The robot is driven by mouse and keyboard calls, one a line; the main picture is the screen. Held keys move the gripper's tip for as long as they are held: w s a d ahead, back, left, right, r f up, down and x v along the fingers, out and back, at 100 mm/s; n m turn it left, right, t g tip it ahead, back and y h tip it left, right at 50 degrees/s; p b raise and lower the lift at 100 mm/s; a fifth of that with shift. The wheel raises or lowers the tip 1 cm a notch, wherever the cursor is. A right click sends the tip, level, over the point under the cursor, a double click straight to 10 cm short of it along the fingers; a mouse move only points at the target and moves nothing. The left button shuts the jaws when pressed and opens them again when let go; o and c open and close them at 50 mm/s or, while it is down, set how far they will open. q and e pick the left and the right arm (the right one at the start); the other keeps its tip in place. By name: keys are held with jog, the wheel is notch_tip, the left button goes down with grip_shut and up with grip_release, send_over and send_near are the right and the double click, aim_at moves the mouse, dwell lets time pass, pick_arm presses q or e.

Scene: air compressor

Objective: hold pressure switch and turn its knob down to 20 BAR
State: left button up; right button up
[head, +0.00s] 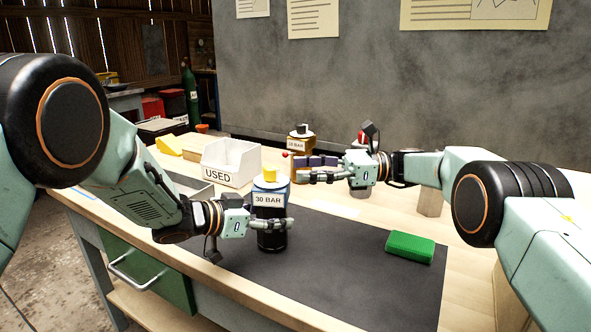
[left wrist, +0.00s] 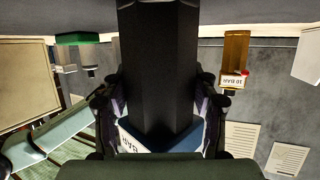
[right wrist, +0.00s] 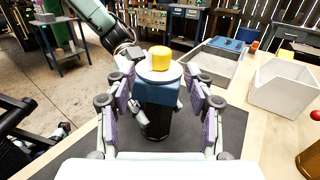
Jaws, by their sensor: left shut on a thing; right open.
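The pressure switch (head: 270,200) stands on the dark mat, with a black body, a blue top labelled "30 BAR", a white disc and a yellow knob (head: 270,175). My left gripper (head: 275,223) is shut around its black body, which fills the middle of the left wrist view (left wrist: 158,60). My right gripper (head: 298,168) is open and empty, up and right of the knob in the head view. In the right wrist view the yellow knob (right wrist: 159,57) shows ahead between the spread fingers, apart from them. The knob's exact setting cannot be read.
A white "USED" bin (head: 230,162) stands to the left behind the switch. A brown block labelled "10 BAR" (head: 299,144) stands behind my right gripper. A green block (head: 410,246) lies on the mat (head: 340,265) at right. The mat's front is clear.

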aim_at(278, 175)
notch_tip(278, 175, up, 11)
jog(key=s+d+m+t+y, duration=0.1)
jog(key=s+m+t, duration=0.25)
jog(key=t, duration=0.25)
jog(key=s+f+m+t+h, duration=0.4)
jog(key=f+t+h, duration=0.1)
jog(key=f, duration=0.7)
jog(key=x, duration=1.1)
jog(key=shift+w+r, duration=0.4)
jog(key=shift+w, duration=0.05)
jog(key=shift+c, duration=0.3)
grip_shut()
